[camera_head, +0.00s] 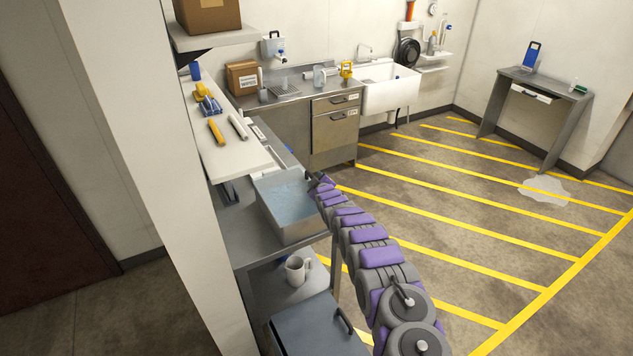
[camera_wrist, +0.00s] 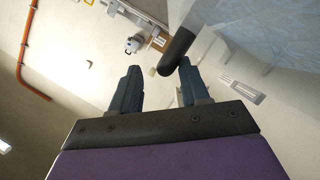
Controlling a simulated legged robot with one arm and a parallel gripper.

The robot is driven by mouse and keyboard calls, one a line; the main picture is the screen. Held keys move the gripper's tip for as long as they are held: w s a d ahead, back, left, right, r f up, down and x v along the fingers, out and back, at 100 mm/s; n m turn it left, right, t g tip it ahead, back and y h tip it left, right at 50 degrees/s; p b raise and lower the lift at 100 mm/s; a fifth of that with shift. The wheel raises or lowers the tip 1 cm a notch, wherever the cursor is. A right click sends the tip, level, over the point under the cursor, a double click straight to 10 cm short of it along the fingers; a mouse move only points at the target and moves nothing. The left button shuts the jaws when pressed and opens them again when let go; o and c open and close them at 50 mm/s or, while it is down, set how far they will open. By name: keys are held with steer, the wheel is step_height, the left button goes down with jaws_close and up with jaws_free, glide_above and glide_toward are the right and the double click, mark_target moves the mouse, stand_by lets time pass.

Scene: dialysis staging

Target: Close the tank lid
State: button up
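The tank (camera_head: 296,237) is a grey open-topped box of pale blue water on the metal bench in the head view. My gripper (camera_head: 312,180) is at its far right corner. In the wrist view my gripper (camera_wrist: 159,68) has its two dark fingers apart. A dark rounded bar (camera_wrist: 178,50), handle-like, shows between the fingertips, close to the right one. I cannot tell whether it touches. A pale panel with a watery pattern (camera_wrist: 275,45) lies right of the bar. I cannot clearly make out the lid; the arm hides part of the tank's right side.
A shelf (camera_head: 235,160) with tools overhangs the bench's left side. Below, a white mug (camera_head: 297,269) stands beside a dark box with a black handle (camera_head: 310,330). A counter (camera_head: 285,98) and white sink (camera_head: 388,90) are behind. The striped floor at right is mostly clear.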

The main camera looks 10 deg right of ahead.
steer(key=shift+s, duration=0.1)
steer(key=shift+s+a+r, duration=0.15)
steer(key=shift+s+r, duration=0.05)
steer(key=shift+s, duration=0.65)
steer(key=shift+s+r, duration=0.25)
steer(key=shift+r, duration=0.05)
steer(key=shift+s+p, duration=0.3)
steer(key=shift+s, duration=0.05)
steer(key=p+v, duration=0.1)
steer(key=v, duration=1.3)
